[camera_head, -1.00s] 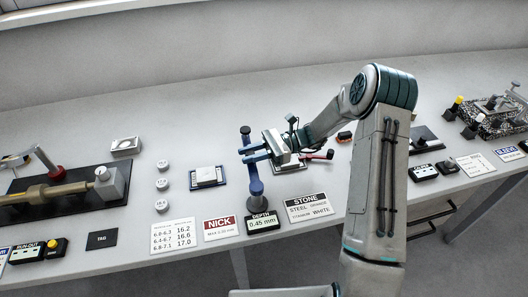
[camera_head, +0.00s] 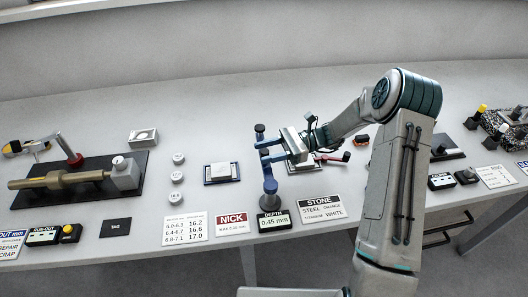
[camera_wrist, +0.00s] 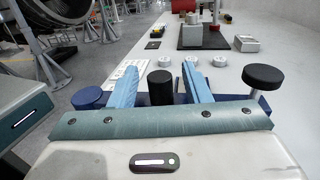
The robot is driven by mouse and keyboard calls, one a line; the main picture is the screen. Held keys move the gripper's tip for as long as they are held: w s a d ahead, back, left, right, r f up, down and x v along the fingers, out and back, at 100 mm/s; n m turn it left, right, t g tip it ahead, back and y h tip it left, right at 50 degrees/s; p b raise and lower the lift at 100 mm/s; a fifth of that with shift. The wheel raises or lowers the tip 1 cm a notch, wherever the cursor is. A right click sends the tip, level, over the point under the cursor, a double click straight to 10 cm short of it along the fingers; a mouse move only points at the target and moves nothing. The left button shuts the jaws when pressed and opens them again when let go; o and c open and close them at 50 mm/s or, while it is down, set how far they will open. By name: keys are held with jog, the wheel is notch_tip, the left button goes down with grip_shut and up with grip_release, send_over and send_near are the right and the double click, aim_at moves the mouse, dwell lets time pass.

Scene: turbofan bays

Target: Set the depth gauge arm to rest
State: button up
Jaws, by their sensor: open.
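The depth gauge (camera_head: 270,187) is a blue post on a round base behind the depth display (camera_head: 273,222), which reads 0.45 mm. A dark knob (camera_head: 260,128) tops its far end. In the wrist view, its blue arm lies crosswise, partly hidden by my gripper, with a black knob (camera_wrist: 263,77) at right and a blue round top (camera_wrist: 88,97) at left. My gripper (camera_head: 267,152) is open at the gauge. In the wrist view, a black cylinder (camera_wrist: 160,88) stands between the two light blue fingers, with gaps on both sides; contact is not visible.
A white block on a blue-edged pad (camera_head: 221,173) and several round weights (camera_head: 177,175) stand left of the gauge. A run-out fixture (camera_head: 75,178) is far left. The back of the bench is clear.

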jog(key=b+v, duration=0.2)
jog(key=v, duration=1.1)
jog(key=shift+b, duration=0.35)
jog(key=s+a+r+n+t+h, duration=0.25)
jog(key=s+r+n+h, duration=0.35)
jog(key=s+h, duration=0.55)
jog(key=s+d+r+n+t+h, duration=0.1)
jog(key=s+d+n+t+h, duration=0.1)
jog(key=s, duration=0.5)
jog(key=s+d+r+n+t+h, duration=0.2)
jog(key=s+d+n+t+h, duration=0.1)
jog(key=s, duration=0.5)
jog(key=d+n+t, duration=0.1)
jog(key=n+t, duration=0.1)
jog(key=shift+d+r+n, duration=0.25)
jog(key=shift+d+n, duration=0.05)
jog(key=shift+n, duration=0.1)
